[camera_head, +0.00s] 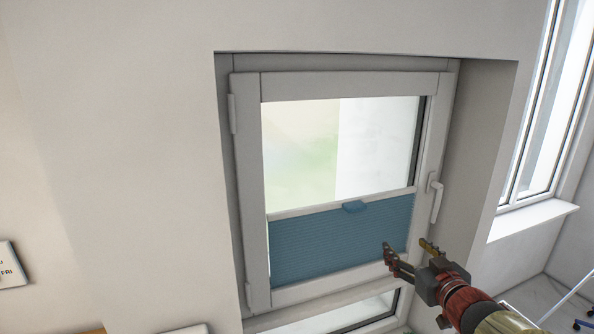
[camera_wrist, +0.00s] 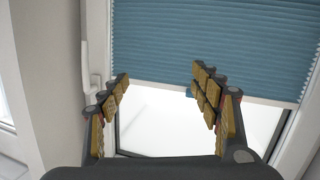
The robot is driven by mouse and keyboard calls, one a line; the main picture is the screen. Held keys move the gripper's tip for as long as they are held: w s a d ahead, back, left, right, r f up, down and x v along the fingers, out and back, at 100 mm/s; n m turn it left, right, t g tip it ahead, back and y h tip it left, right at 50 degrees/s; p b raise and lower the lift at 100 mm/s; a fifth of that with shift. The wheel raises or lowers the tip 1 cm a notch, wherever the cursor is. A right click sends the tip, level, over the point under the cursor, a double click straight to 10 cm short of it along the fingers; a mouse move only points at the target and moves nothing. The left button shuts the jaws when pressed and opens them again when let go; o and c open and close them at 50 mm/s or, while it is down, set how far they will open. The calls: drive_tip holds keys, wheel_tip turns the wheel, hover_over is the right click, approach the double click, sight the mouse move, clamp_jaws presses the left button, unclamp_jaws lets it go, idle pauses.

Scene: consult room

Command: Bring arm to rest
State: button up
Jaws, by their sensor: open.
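My gripper (camera_head: 408,256) is in front of the lower right part of the window in the head view, its fingers spread and nothing between them. In the wrist view my gripper (camera_wrist: 160,87) also shows open, with both padded fingers apart and empty. Behind it is a blue pleated blind (camera_head: 340,242), which covers the lower part of the pane. The blind (camera_wrist: 215,40) fills the upper part of the wrist view. I cannot tell how far the fingers are from the blind.
The white window frame (camera_head: 250,190) sits in a wall recess, with a handle (camera_head: 436,197) hanging down on its right side. The handle (camera_wrist: 92,85) is left of my fingers in the wrist view. A second window with a sill (camera_head: 530,218) is at the right. Wall at the left is mostly bare.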

drive_tip(key=s+d+f+m+g+h, duration=0.2)
drive_tip(key=s+d+f+g+h, duration=0.15)
drive_tip(key=d+f, duration=0.25)
drive_tip(key=s+f+m+g+h+b, duration=0.2)
drive_tip(key=s+f+g+b, duration=0.25)
drive_tip(key=s+f, duration=0.5)
drive_tip(key=s+a+f+n+g+y+b, duration=0.1)
drive_tip(key=s+a+f+y+b, duration=0.3)
drive_tip(key=s+a+f+b, duration=1.1)
drive_tip(key=shift+s+a+f+n+g+b, duration=0.3)
drive_tip(key=shift+s+a+g+b, duration=0.4)
drive_tip(key=shift+b, duration=0.55)
drive_tip(key=shift+d, duration=0.2)
